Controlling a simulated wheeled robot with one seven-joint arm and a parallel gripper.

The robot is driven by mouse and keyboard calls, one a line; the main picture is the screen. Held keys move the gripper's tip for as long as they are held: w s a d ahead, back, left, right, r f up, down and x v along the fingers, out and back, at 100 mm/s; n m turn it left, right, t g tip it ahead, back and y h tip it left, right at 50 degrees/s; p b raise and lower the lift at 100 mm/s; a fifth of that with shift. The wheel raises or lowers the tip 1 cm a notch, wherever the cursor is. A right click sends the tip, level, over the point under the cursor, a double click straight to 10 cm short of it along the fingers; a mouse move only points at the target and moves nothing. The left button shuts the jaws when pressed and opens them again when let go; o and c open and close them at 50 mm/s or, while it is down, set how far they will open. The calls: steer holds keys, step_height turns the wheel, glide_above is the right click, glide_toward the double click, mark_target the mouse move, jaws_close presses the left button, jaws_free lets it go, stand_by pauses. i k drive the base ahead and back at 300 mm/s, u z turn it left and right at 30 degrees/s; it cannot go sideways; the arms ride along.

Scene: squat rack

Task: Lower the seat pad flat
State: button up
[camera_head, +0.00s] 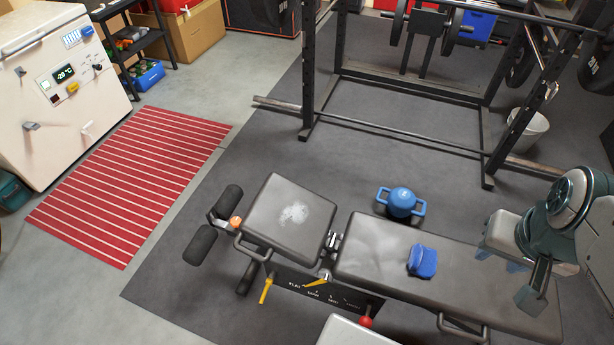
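The seat pad (278,232) is the short dark pad with a white chalk patch at the bench's left end. It looks tilted, with its roller end raised; the exact angle is hard to tell. A handle bar (253,249) runs along its near-left side. A label plate (325,294) reading "FLAT" and other marks sits below, with a yellow pointer (316,283). A yellow lever (266,290) hangs under the pad. My gripper (501,260) is over the back pad (375,255), far right of the seat pad. Its bluish fingertips look apart and empty.
A blue object (423,261) lies on the back pad. A blue kettlebell (401,203) stands behind the bench. Foam rollers (200,245) project left of the seat. A red knob (366,322) is below.

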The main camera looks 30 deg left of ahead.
mark_target(286, 217)
steer(key=z, duration=0.05)
steer(key=k, duration=0.15)
steer(key=u, duration=1.75)
steer(key=k, duration=0.6)
steer(key=u, duration=0.65)
steer(key=i, duration=1.35)
steer(key=u, duration=0.1)
